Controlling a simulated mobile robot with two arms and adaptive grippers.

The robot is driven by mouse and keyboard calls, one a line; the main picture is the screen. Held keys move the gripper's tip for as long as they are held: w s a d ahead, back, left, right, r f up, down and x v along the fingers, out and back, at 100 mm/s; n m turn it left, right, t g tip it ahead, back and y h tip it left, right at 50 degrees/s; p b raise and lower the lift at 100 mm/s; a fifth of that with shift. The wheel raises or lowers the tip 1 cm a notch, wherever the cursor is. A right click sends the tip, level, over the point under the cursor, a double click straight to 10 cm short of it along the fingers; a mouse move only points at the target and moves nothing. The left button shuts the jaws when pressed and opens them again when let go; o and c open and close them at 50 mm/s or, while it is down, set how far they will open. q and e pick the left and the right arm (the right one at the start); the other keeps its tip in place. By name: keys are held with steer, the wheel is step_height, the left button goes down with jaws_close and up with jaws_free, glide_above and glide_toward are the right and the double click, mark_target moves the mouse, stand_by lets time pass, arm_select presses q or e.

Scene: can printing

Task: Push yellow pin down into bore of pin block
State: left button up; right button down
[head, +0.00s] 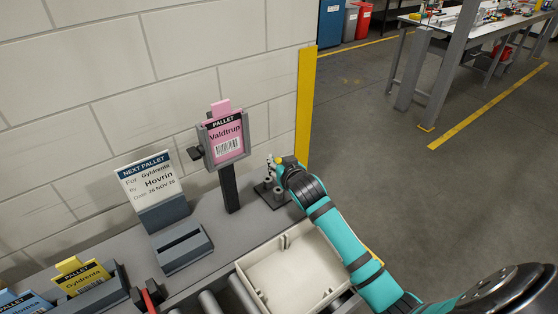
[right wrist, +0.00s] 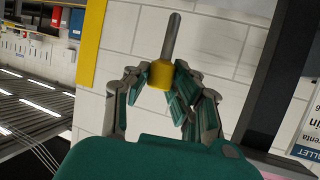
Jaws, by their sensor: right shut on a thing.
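My right gripper (head: 279,164) reaches in at the wall end of the grey counter. In the right wrist view its fingers (right wrist: 160,85) are shut on the yellow head of the yellow pin (right wrist: 160,74). The pin's grey shaft (right wrist: 173,37) sticks out beyond the fingertips. In the head view the pin is small, with a bit of yellow (head: 279,160) at the fingers. The dark pin block (head: 268,196), with grey round parts on it, stands on the counter just below the gripper. I cannot tell whether the shaft touches the bore. The left gripper is out of view.
A pink pallet card in a holder (head: 224,140) stands on a dark post left of the block. A "Next pallet" sign (head: 150,185) and a slotted grey block (head: 183,247) stand further left. A cream tray (head: 290,275) lies in front, under my right arm.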

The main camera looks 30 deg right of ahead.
steer(key=b, duration=0.2)
glide_above(279, 192)
steer(key=shift+f, duration=2.1)
steer(key=shift+d+p, duration=0.1)
steer(key=shift+p, duration=0.7)
steer(key=shift+f+b, duration=1.55)
steer(key=shift+f, duration=0.9)
steer(key=c, duration=1.1)
jaws_free()
